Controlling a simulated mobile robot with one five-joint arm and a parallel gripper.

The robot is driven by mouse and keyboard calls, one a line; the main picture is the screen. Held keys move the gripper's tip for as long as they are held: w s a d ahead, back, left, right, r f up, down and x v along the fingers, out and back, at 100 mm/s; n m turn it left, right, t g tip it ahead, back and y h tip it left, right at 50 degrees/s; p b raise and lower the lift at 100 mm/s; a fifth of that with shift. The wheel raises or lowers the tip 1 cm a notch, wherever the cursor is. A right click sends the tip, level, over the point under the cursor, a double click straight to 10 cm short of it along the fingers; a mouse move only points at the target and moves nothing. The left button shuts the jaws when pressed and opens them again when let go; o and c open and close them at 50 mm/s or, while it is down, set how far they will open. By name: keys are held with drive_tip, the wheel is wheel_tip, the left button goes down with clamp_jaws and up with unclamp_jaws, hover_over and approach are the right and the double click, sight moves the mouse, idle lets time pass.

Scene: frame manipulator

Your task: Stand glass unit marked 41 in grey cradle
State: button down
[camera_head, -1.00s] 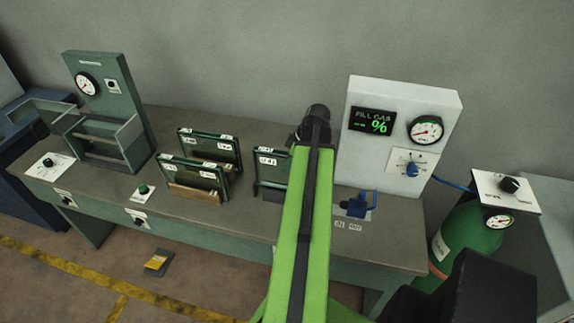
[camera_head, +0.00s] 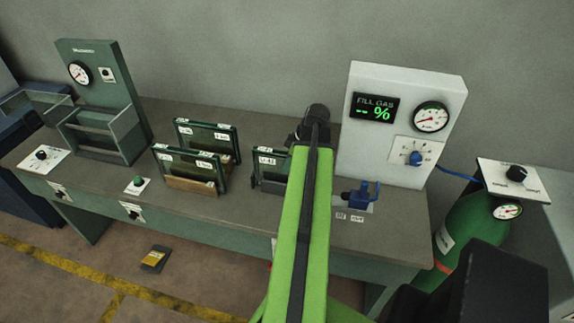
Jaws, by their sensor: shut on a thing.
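The glass unit marked 41 (camera_head: 268,161) stands upright on the right part of the bench, a dark-framed pane with a white label on its top edge. A grey cradle (camera_head: 267,185) shows at its foot, partly hidden. My green arm covers the right side of both. My gripper (camera_head: 312,124) is at the unit's right side, behind my arm. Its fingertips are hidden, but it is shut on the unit. I cannot tell whether the unit's bottom edge is fully seated in the cradle.
Two other labelled glass units stand left of it, one in front (camera_head: 189,168) and one behind (camera_head: 207,137), with a wooden cradle (camera_head: 191,185) at the front. A blue valve (camera_head: 361,195) and the fill gas panel (camera_head: 395,80) stand close on the right. A green test stand is far left.

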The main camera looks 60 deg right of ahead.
drive_tip(key=shift+f, duration=0.2)
drive_tip(key=c, duration=1.2)
unclamp_jaws()
drive_tip(key=p+v, duration=1.5)
drive_tip(key=v, duration=0.2)
drive_tip(key=shift+r+p, duration=0.25)
drive_tip(key=shift+p, duration=0.15)
